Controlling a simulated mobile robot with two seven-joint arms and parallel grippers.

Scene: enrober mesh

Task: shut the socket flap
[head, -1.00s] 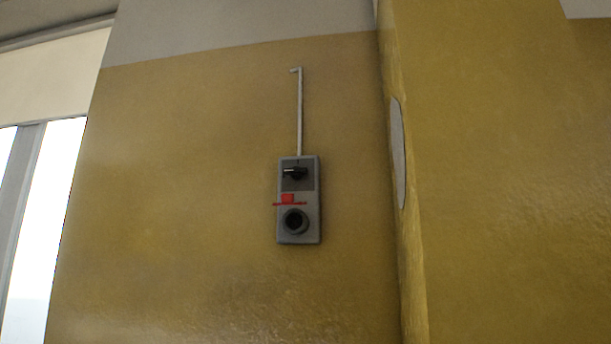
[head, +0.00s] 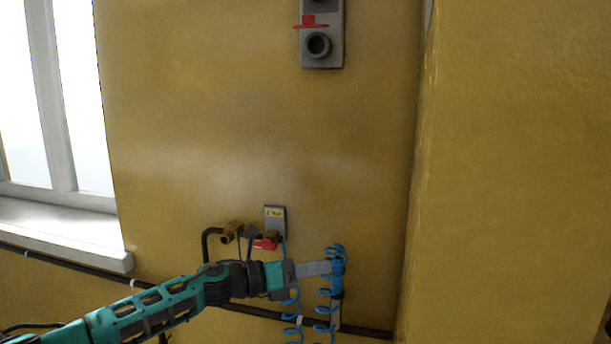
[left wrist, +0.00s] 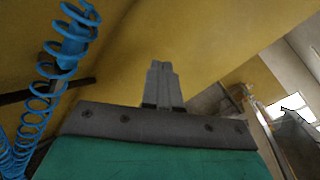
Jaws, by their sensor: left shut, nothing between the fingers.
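A grey socket box (head: 335,55) is fixed to the yellow wall at the top of the head view, its upper part cut off. A round dark socket (head: 318,44) is on its lower half. A red flap (head: 311,22) sticks out just above the socket, which is uncovered. My left gripper (head: 327,267) is well below the box, in front of the wall, near a blue coiled hose. It is shut and empty; its closed fingers also show in the left wrist view (left wrist: 160,68). My right gripper is in neither view.
Blue coiled hoses (head: 324,311) hang beside my left gripper.

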